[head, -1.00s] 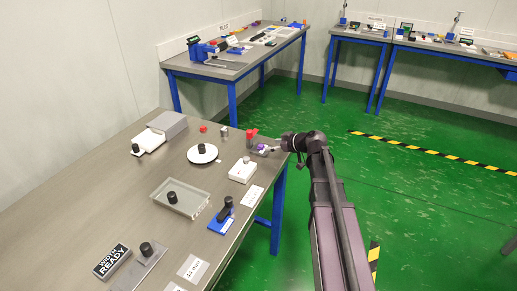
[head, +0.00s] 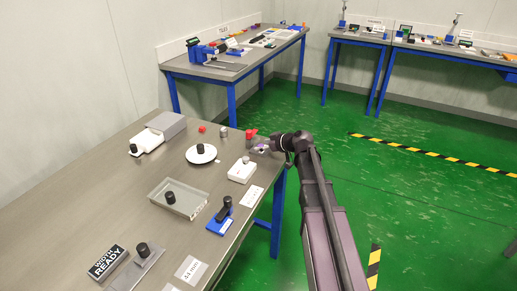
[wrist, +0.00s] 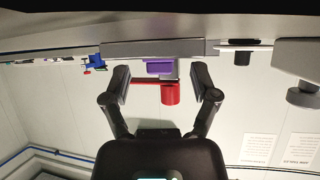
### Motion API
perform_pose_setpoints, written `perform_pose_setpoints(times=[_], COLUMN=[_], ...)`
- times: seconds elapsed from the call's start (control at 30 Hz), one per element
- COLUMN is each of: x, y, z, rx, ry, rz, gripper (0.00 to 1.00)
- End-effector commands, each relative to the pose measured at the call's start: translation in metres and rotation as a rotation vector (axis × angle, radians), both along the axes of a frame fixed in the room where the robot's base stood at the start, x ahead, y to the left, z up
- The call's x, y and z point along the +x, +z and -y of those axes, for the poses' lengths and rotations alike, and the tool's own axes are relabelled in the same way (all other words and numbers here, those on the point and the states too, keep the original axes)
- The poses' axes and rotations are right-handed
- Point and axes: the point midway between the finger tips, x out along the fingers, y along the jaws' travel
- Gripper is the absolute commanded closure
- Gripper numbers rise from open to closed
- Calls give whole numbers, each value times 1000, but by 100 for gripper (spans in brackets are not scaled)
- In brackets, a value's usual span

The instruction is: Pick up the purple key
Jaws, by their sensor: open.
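The purple key (wrist: 159,68) shows in the wrist view as a small purple block between my fingertips, beside a red part. In the head view a bit of the purple key (head: 263,150) shows at the table's far right corner, largely hidden by my gripper. My gripper (wrist: 160,76) is open, with one finger on each side of the key and gaps between. I cannot tell how far the fingertips are from it in depth. In the head view my gripper (head: 270,147) is at the table edge, coming from the right.
A red piece (wrist: 171,93) is close to the key, also between my fingers in the wrist view. On the table (head: 100,215) are a white box (head: 242,171), a round white dish (head: 201,154), a clear tray (head: 178,198) and a blue stand (head: 221,222).

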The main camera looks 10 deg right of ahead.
Motion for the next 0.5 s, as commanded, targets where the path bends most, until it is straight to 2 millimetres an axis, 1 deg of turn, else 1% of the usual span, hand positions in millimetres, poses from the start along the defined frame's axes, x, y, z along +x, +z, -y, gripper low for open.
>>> perform_pose_setpoints(times=[0.33,0.37,0.4,0.47,0.5], x=[0,0,0,0,0], y=[0,0,0,0,0], z=[0,0,0,-1,-1], rx=[-1,0,0,0,0], ry=[0,1,1,1,1], rz=[1,0,0,0,0], gripper=[23,29,41,54,64])
